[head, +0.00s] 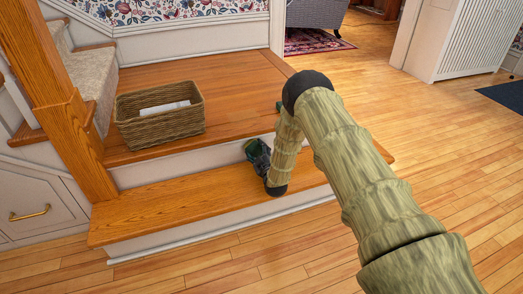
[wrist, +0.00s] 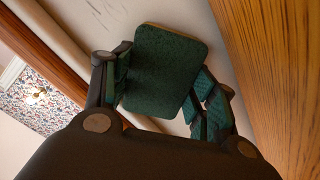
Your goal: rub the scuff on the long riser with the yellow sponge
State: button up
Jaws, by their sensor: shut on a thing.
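My gripper (wrist: 155,82) is shut on the sponge (wrist: 163,75). The sponge shows a dark green face with a thin yellowish edge. Behind it in the wrist view is the white riser (wrist: 225,50). The scuff (wrist: 106,16), several thin dark streaks, lies on the riser at the upper left, apart from the sponge. In the head view my gripper (head: 257,154) is above the lower wooden tread, close to the upper white riser (head: 180,165). The sponge cannot be made out clearly there. I cannot tell whether it touches the riser.
A wicker basket (head: 160,117) with something white inside stands on the upper landing, left of my gripper. A wooden newel post (head: 62,105) stands at the left. The lower tread (head: 170,208) is bare. The wooden floor at the right is open.

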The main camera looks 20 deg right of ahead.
jog(key=shift+w+a+r, duration=0.15)
jog(key=shift+a+r, duration=0.1)
jog(key=shift+a, duration=0.25)
jog(key=shift+s+p, duration=0.5)
jog(key=shift+p, duration=0.05)
jog(key=shift+s+d+p, duration=0.15)
jog(key=shift+s+p, duration=0.15)
jog(key=shift+s, duration=0.25)
jog(key=shift+s+d+p, duration=0.15)
jog(key=shift+s+p, duration=0.15)
jog(key=shift+s, duration=0.2)
jog(key=shift+s+d+f+p, duration=0.15)
jog(key=shift+s+p, duration=0.65)
jog(key=shift+s, duration=0.7)
jog(key=shift+s, duration=0.1)
jog(key=shift+s+p, duration=0.95)
jog(key=shift+s, duration=0.5)
